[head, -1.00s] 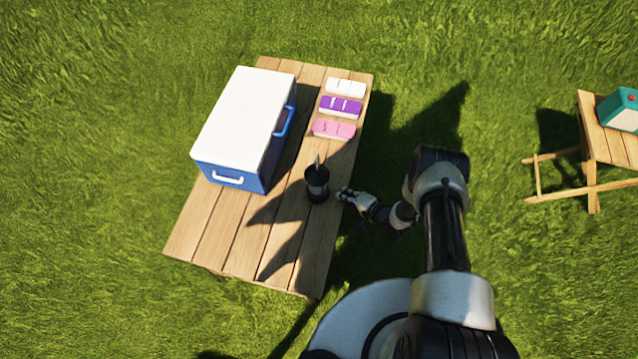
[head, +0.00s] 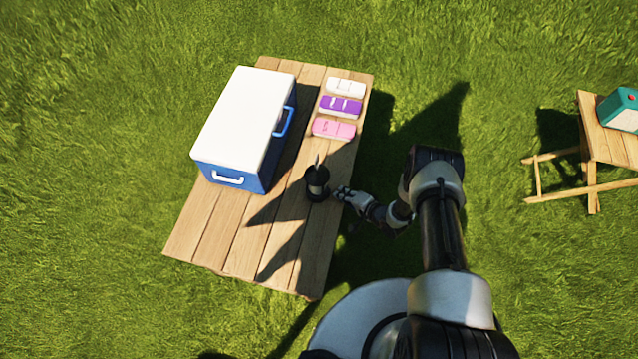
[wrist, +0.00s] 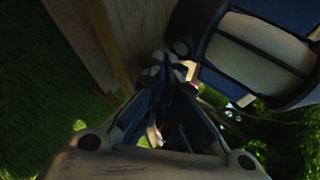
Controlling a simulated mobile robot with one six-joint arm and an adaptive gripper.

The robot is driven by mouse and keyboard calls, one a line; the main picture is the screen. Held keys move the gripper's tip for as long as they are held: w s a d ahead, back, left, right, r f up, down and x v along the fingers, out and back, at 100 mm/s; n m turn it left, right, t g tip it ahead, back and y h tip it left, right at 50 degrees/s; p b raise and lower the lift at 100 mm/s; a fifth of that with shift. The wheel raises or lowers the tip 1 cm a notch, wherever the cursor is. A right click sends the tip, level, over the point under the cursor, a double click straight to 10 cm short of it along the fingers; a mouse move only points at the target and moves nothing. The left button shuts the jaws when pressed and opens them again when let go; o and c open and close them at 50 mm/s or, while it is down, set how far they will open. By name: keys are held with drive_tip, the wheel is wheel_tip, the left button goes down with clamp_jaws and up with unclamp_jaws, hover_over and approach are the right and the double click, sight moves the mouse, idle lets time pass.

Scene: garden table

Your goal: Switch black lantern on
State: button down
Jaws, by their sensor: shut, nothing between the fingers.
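The black lantern (head: 317,182) stands upright on the wooden table near its right edge, with its handle raised. It also shows large at the upper right in the wrist view (wrist: 262,58), where it appears tilted by the camera's angle. My gripper (head: 338,191) is just right of the lantern's lower part. In the wrist view my gripper's fingertips (wrist: 168,66) are together, with nothing between them, close beside the lantern's base. I cannot tell whether they touch it. No lit glow shows clearly on the lantern.
A blue cooler with a white lid (head: 243,125) stands on the table (head: 215,235), left of the lantern. White (head: 345,87), purple (head: 341,106) and pink (head: 334,129) boxes lie behind the lantern. A small side table (head: 612,143) holds a teal box (head: 622,108) at far right.

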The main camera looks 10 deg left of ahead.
drive_tip(key=shift+a, duration=0.15)
idle(0.5)
drive_tip(key=shift+a, duration=0.3)
drive_tip(key=shift+a, duration=0.1)
idle(0.4)
drive_tip(key=shift+d, duration=0.6)
drive_tip(key=shift+d, duration=0.1)
drive_tip(key=d, duration=0.5)
drive_tip(key=shift+s+d, duration=0.1)
drive_tip(key=shift+d, duration=0.3)
